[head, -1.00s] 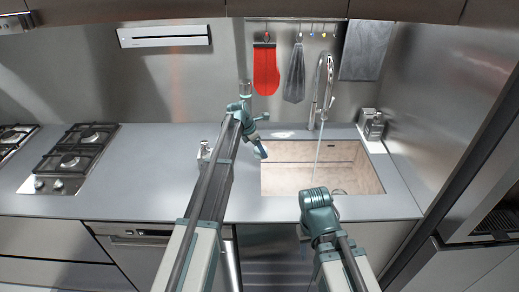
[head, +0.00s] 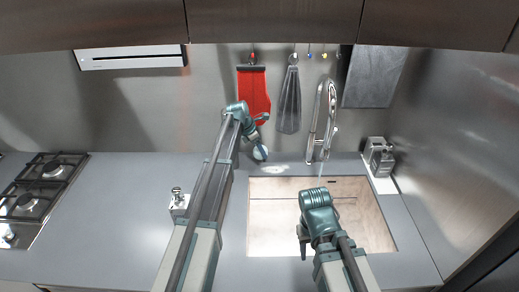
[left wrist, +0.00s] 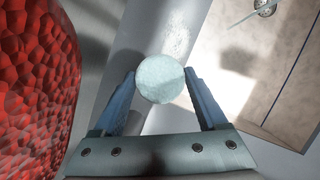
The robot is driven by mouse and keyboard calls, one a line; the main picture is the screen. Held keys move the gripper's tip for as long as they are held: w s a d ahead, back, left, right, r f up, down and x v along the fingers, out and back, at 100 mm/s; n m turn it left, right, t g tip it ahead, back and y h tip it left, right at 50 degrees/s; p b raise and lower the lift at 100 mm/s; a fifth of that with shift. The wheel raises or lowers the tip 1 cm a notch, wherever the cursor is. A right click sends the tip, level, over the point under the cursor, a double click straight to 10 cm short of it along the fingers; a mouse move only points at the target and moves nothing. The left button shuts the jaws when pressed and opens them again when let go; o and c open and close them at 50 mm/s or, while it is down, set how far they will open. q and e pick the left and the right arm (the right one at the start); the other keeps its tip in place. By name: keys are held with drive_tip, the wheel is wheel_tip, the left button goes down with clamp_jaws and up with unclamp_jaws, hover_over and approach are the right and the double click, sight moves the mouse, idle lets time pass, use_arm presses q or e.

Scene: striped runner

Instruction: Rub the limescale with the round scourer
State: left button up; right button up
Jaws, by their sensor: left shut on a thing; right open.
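The round scourer (left wrist: 160,79) is a pale blue-white disc. My left gripper (left wrist: 160,88) is shut on it, with a blue finger at either side. In the head view the scourer (head: 260,153) is at the counter's back, left of the tap. The limescale (head: 276,168) is a whitish patch on the counter behind the sink, just right of and below the scourer in the picture. In the left wrist view the limescale (left wrist: 178,36) is speckled, beyond the scourer, with a visible gap. My right gripper (head: 303,242) is over the sink, open; its fingers are mostly hidden.
The sink (head: 270,232) is right of my left arm, under the running tap (head: 331,110). A red mitt (head: 255,92) and a grey cloth (head: 289,100) hang on the wall near the left gripper. A dispenser (head: 179,198) stands left, containers (head: 379,157) right.

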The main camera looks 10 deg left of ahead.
sight(307, 269)
use_arm(q)
drive_tip(key=shift+w, duration=0.2)
use_arm(e)
drive_tip(key=shift+w, duration=0.15)
use_arm(q)
wheel_tip(307, 269, down, 6)
drive_tip(key=b, duration=0.6)
use_arm(e)
wheel_tip(307, 269, down, 6)
use_arm(q)
drive_tip(key=shift+f+b, duration=0.75)
drive_tip(key=shift+b, duration=0.05)
use_arm(e)
drive_tip(key=shift+f, duration=0.8)
use_arm(q)
drive_tip(key=shift+s+a+f+b, duration=0.1)
drive_tip(key=shift+s+f+b, duration=0.15)
drive_tip(key=shift+b, duration=0.1)
use_arm(e)
drive_tip(key=shift+s+f, duration=0.25)
